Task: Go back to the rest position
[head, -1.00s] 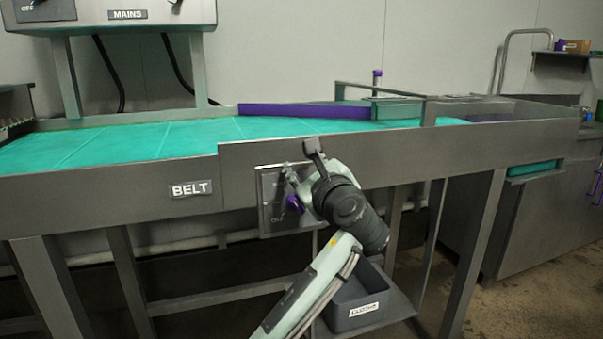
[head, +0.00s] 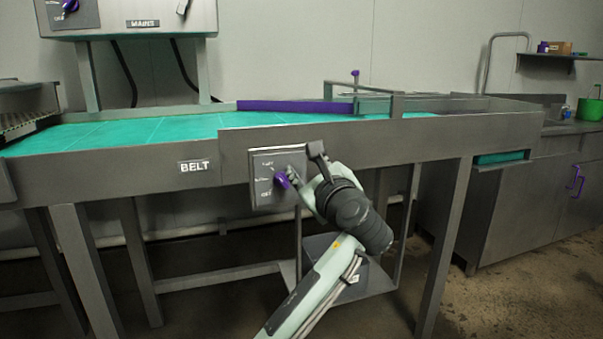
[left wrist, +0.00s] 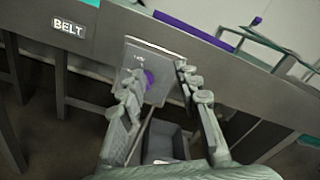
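My left gripper (head: 304,163) is in front of the belt's grey control panel (head: 262,196), overlapping its right edge in the head view. In the left wrist view the two fingers (left wrist: 158,74) are spread apart with nothing held between them. The panel also shows there (left wrist: 160,55). Its purple knob (head: 282,181) is beside the finger in the head view and shows just right of the left finger in the wrist view (left wrist: 149,78). I cannot tell whether they touch. My right gripper is not in view.
The conveyor with a teal belt (head: 150,133) and purple guide rail (head: 280,106) spans the scene. A dark bin (left wrist: 162,138) is below the panel. A cabinet (head: 515,215) with a green pot (head: 590,108) is at right. Floor (head: 490,300) is clear at lower right.

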